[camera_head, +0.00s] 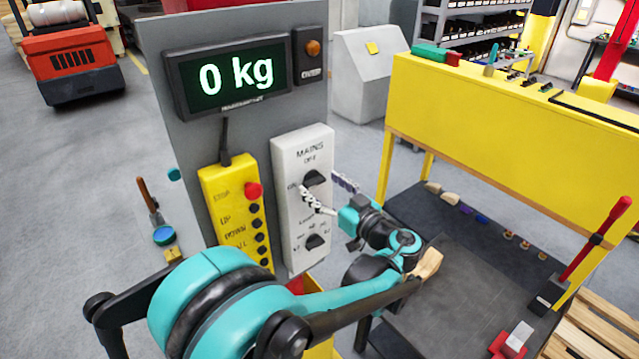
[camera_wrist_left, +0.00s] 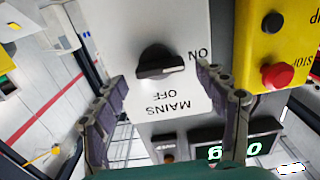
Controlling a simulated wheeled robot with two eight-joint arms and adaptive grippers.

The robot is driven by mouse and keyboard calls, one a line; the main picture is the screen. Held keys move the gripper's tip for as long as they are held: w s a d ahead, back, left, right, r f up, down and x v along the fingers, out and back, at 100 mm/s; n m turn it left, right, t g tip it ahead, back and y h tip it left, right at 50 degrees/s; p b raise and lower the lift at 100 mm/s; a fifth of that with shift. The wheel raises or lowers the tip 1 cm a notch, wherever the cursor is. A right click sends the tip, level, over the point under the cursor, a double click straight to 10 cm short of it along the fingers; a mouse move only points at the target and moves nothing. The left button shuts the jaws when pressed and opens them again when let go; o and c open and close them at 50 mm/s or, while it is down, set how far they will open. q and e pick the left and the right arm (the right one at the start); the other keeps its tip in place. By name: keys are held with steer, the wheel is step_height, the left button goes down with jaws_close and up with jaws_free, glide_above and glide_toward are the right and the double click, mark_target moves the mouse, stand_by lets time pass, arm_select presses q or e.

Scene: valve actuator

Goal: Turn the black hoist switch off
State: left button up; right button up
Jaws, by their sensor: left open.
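The white MAINS panel (camera_head: 290,160) carries a black rotary switch (camera_head: 314,179), with OFF marked above it and ON to its left. A second black knob (camera_head: 316,242) sits lower on the panel. In the left wrist view the panel appears upside down, and the black switch (camera_wrist_left: 160,63) lies crosswise with its light-edged end toward ON. My left gripper (camera_head: 331,190) is in front of the panel at the upper switch. Its jaws (camera_wrist_left: 163,78) are open, one finger on each side of the switch, with gaps visible. My right gripper is not in view.
A yellow pendant (camera_head: 225,215) with a red stop button (camera_head: 253,190) is beside the panel. A display (camera_head: 235,77) reading 0 kg is above. A yellow workbench (camera_head: 510,120) stands to the right, and a dark platform (camera_head: 470,285) lies below it.

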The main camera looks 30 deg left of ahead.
arm_select(q)
steer(key=shift+x, duration=0.8)
steer(key=c, duration=1.1)
steer(key=shift+c, duration=0.2)
